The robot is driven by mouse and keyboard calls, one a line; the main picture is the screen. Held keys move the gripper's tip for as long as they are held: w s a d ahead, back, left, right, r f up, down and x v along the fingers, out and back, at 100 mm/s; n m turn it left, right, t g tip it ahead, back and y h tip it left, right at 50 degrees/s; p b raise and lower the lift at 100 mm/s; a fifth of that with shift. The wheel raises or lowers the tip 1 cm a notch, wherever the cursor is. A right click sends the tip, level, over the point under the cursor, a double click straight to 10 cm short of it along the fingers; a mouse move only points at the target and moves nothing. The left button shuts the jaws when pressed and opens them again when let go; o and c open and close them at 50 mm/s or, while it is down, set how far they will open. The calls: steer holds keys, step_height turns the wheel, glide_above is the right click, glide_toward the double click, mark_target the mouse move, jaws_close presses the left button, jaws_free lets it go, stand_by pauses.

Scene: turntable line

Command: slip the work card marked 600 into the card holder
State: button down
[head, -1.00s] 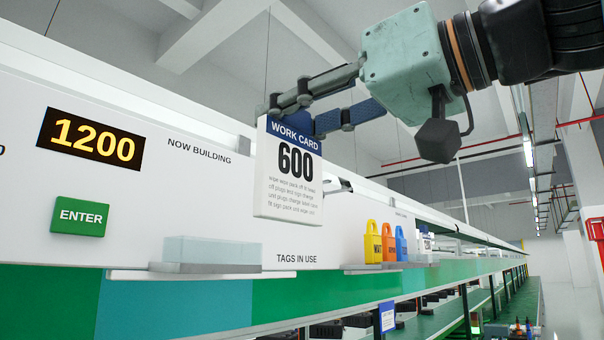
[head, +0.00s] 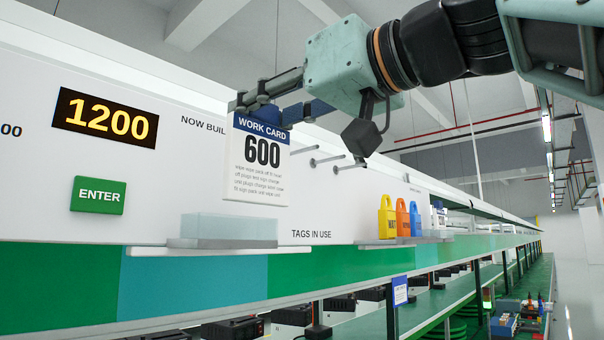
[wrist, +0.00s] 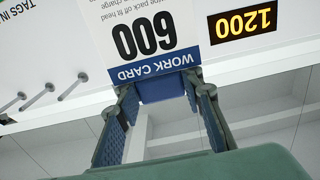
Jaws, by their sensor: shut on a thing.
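The work card marked 600 (head: 259,180) is white with a blue header. It hangs upright from my gripper (head: 262,108), which is shut on its top edge. In the wrist view the card (wrist: 145,35) shows upside down between the fingertips of my gripper (wrist: 155,85). The card holder appears to be the clear, shallow pocket (head: 228,228) on a grey ledge on the white panel. The card is above the holder and slightly to its right, apart from it. The card hides part of the NOW BUILDING label.
A display (head: 105,118) reads 1200, above a green ENTER button (head: 98,195). Bare pegs (head: 327,160) stick out right of the card. Yellow (head: 386,218), orange (head: 402,220) and blue (head: 415,220) tags stand on a ledge farther right.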

steer(key=w+a+f+b, duration=0.1)
steer(key=a+f, duration=0.1)
steer(key=w+a+f+b, duration=0.1)
steer(key=w+a, duration=0.1)
steer(key=shift+w+a+f+b, duration=0.15)
steer(key=shift+w+f+b, duration=0.15)
steer(key=shift+f+b, duration=0.1)
stand_by(0.5)
steer(key=c, duration=1.2)
jaws_free()
steer(key=shift+c, duration=0.2)
steer(key=shift+s, duration=0.1)
